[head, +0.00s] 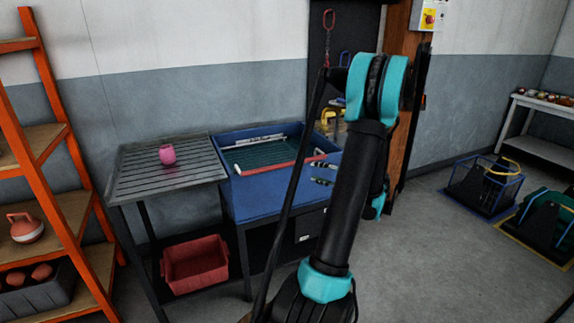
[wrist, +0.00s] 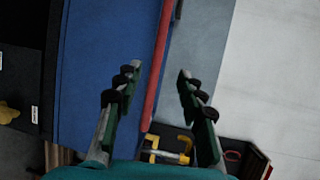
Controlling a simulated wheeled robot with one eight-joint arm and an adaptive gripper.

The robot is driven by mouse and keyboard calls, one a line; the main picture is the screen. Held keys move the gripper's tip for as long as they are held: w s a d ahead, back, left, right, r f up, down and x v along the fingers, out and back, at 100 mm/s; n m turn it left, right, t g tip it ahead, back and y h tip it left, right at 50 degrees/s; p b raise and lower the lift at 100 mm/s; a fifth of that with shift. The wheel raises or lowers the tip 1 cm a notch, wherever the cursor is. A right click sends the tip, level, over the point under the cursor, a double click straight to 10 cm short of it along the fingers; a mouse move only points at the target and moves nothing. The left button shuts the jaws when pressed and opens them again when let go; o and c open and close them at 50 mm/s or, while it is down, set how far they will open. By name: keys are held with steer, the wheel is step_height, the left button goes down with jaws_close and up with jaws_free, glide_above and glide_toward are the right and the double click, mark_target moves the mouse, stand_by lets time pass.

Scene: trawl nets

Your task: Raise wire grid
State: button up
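The wire grid (head: 262,154) looks like the dark green panel lying in the blue workbench, with a red bar (head: 283,165) along its near edge and a pale bar at its back. In the wrist view the red bar (wrist: 156,75) runs lengthwise between my fingers. My gripper (wrist: 158,73) is open and nothing is held. I cannot tell how far above the bar the fingers are.
The blue workbench (head: 270,196) has a raised back edge by the wall. Yellow clamps (head: 332,121) stand behind. An orange shelf (head: 60,170) is far left.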

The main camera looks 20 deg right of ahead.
mark_target(288, 165)
steer(key=x, duration=1.7)
steer(key=shift+f, duration=0.15)
steer(key=shift+c, duration=0.2)
jaws_close()
